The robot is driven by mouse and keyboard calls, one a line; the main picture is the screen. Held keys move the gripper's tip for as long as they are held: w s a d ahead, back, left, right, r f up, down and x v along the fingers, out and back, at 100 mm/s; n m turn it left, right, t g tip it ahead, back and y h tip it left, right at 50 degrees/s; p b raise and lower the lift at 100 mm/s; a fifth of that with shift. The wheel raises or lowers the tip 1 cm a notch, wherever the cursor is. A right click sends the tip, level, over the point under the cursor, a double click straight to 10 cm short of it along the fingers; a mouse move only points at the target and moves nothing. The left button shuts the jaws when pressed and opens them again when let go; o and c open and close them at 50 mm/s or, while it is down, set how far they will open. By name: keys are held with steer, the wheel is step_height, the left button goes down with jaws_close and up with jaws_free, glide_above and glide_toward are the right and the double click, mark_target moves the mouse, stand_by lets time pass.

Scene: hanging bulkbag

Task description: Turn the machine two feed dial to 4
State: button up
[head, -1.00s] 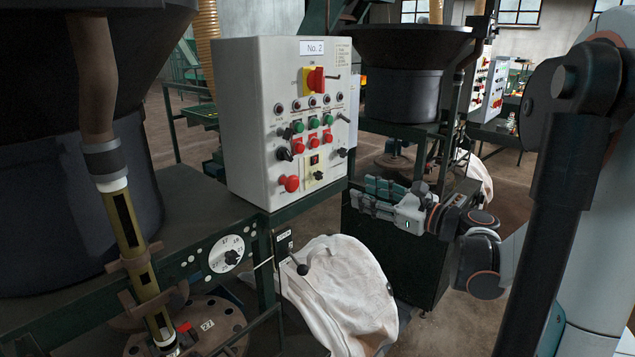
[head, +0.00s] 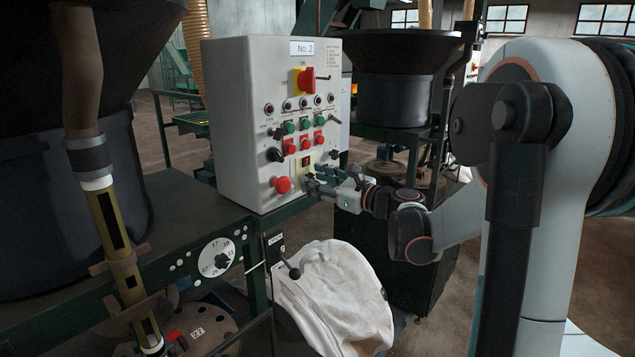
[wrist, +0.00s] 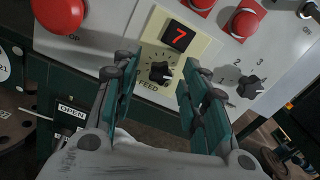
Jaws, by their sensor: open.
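The machine two feed dial (wrist: 160,72) is a small black knob on a cream plate marked FEED, below a red digital display (wrist: 180,37) that reads 7. In the wrist view the knob lies between my open fingers, which are apart from it on both sides. The head view shows the No. 2 control box (head: 240,130), with my gripper (head: 308,183) at its lower front by the cream feed plate. Whether the fingertips reach the knob's depth I cannot tell.
A red mushroom button (head: 281,185) sits left of the feed plate. A numbered black selector (wrist: 250,85) is to its right in the wrist view. Below hang a white bulk bag (head: 335,300) and a black-ball lever (head: 293,272).

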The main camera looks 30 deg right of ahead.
jaws_close()
steer(key=shift+n, duration=0.4)
steer(key=shift+n+p, duration=0.7)
steer(key=shift+n, duration=7.7)
